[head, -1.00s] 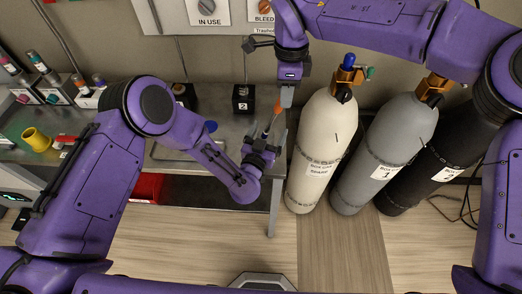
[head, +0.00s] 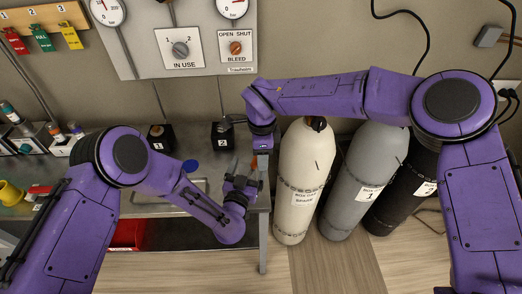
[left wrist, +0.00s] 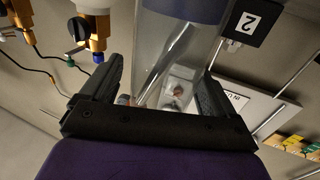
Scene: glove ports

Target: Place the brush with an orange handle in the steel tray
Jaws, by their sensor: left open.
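The steel tray (head: 150,199) lies on the bench in the head view, partly covered by my left arm. My left gripper (head: 240,178) is open at the bench's right end, beside the tray. My right gripper (head: 262,148) hangs just above and right of it; its jaws are too small to read. The brush's orange handle cannot be made out clearly in the head view now; it is hidden near the two grippers.
Black box 2 (head: 222,135) stands behind the grippers, and another black box (head: 160,138) is further left. A white cylinder (head: 303,180) and a grey one (head: 362,185) stand close on the right. A yellow cup (head: 10,192) and a red bin (head: 125,235) are left.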

